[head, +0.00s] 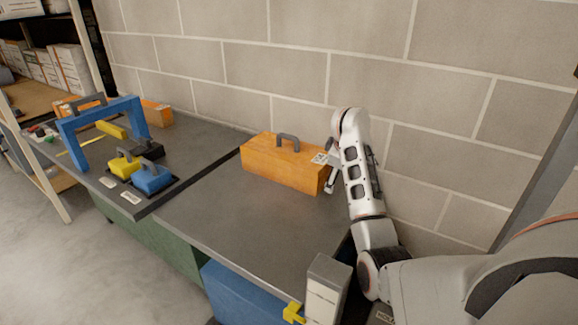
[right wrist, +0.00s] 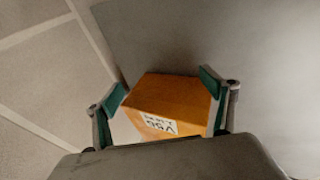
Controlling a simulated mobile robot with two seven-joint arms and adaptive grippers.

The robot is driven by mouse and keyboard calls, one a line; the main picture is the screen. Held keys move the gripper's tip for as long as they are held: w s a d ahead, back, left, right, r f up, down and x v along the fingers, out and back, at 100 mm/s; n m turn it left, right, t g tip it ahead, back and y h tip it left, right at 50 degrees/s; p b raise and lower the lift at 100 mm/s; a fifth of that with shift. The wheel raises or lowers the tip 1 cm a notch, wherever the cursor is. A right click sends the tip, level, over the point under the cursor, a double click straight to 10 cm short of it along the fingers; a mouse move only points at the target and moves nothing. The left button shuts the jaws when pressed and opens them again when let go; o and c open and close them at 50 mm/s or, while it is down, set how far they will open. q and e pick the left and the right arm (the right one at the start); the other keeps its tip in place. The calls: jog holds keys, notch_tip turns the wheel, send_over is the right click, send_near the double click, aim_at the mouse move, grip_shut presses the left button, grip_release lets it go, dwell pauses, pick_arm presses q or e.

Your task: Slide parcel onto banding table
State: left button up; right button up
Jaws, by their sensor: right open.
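The parcel, an orange box (head: 275,168) with a grey handle on top, lies on the near grey table (head: 235,225) by the wall. The banding table (head: 205,130) adjoins at the left past a dark seam and carries a blue arch (head: 72,126). My right gripper (head: 330,172) is at the parcel's right end. In the right wrist view the parcel (right wrist: 170,95) shows its labelled end between the open fingers (right wrist: 163,90); whether they touch it I cannot tell. My left gripper is not in view.
Yellow (head: 124,166) and blue (head: 152,178) handled blocks stand on the banding table's front part. An orange box (head: 157,113) stands at its back. A grey post (head: 326,290) rises at the near table's front. The surface left of the parcel is clear.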

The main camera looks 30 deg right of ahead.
jog(key=shift+f, duration=0.55)
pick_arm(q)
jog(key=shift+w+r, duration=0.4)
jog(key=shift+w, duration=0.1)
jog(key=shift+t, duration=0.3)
